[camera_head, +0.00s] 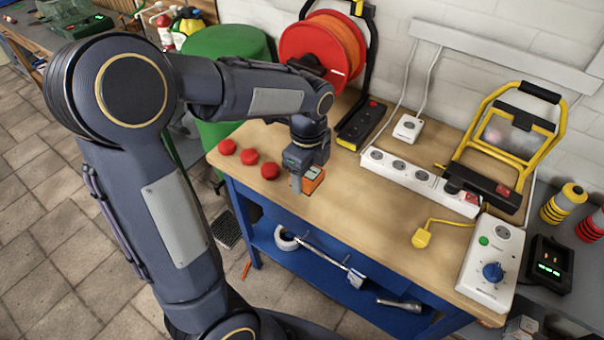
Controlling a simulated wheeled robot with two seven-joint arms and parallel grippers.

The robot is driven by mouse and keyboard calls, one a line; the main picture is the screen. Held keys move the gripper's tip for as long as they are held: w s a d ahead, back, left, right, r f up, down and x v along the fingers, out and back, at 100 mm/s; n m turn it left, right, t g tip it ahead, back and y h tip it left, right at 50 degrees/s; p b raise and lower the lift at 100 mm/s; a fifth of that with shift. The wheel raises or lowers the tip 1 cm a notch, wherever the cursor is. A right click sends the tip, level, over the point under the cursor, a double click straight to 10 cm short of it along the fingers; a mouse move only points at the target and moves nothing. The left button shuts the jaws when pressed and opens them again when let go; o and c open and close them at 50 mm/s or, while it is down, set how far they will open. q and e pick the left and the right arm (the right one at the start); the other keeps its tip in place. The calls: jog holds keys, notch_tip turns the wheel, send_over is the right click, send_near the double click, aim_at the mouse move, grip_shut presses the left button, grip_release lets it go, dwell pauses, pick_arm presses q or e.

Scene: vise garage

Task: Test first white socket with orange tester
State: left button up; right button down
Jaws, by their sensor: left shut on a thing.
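My left gripper (299,182) points down over the front left of the wooden workbench (340,215). It is shut on the orange tester (313,180); the gripper hides part of the tester, and I cannot tell whether it touches the bench top. A long white power strip (419,181) with several sockets and a red switch lies along the back of the bench, right of the gripper. A single white socket (408,128) sits behind the strip, near the wall. My right gripper is not in view.
Three red knobs (249,156) stand left of the gripper. A yellow work lamp (508,140), yellow plug (421,238) and white control box (490,262) are at right. The front middle of the bench is clear.

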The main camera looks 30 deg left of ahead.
pick_arm(q)
jog(key=s+d+r, duration=0.3)
jog(key=s+d, duration=0.2)
jog(key=shift+s+d+b, duration=0.15)
jog(key=shift+s+b, duration=0.2)
jog(key=shift+b, duration=0.05)
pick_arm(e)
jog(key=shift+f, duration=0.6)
pick_arm(q)
jog(key=shift+r, duration=0.1)
